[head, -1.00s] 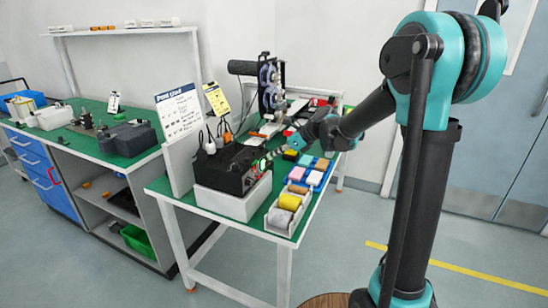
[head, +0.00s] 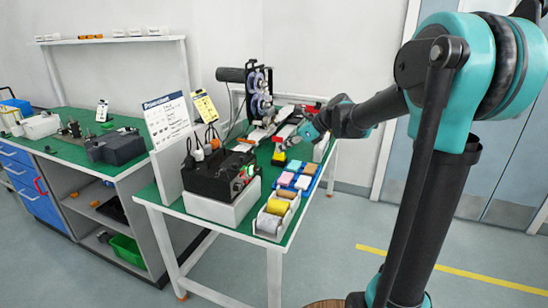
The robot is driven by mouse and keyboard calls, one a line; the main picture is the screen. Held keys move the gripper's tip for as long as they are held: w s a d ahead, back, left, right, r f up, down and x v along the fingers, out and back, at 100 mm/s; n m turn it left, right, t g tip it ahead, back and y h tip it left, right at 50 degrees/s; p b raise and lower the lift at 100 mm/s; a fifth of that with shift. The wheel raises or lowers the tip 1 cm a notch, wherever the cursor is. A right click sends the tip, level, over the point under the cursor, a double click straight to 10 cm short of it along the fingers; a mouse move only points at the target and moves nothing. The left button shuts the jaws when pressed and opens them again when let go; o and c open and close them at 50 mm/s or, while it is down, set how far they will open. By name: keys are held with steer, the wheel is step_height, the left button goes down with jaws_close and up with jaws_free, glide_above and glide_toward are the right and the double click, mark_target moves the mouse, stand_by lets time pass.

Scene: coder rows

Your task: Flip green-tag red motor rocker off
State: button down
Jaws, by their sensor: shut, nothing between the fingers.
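A black control box (head: 215,178) sits on a white block on the green-topped table. Its right face carries small green and red parts (head: 242,178), which are too small to tell apart as rockers or tags. I cannot tell which rocker is on or off. My gripper (head: 286,143) is shut and empty, to the right of and behind the box, apart from its control face. It is above the table near a small yellow-and-black item (head: 279,157).
A white bin with rolls (head: 268,225) and a blue tray of coloured blocks (head: 302,172) stand right of the box. A spool machine (head: 261,95) stands behind. Cables and plugs (head: 208,142) rise behind the box. A sign (head: 167,120) stands left.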

steer(key=shift+a+r+v, duration=0.1)
steer(key=shift+r+v, duration=0.05)
steer(key=shift+v, duration=0.55)
steer(key=shift+a+r+v, duration=0.1)
steer(key=shift+v, duration=0.6)
steer(key=shift+f, duration=0.1)
steer(key=s+d+f+n+h, duration=0.4)
steer(key=s+d+f+n, duration=0.5)
steer(key=s+f+n, duration=0.2)
steer(key=s+d+f+n+h, duration=0.5)
steer(key=s+d+f+n, duration=0.4)
steer(key=s, duration=0.5)
step_height(320, 180, down, 3)
steer(key=shift+s+d+r+n+t, duration=0.15)
steer(key=shift+s+d+n+t, duration=0.2)
steer(key=shift+n, duration=0.65)
steer(key=shift+w+a, duration=0.1)
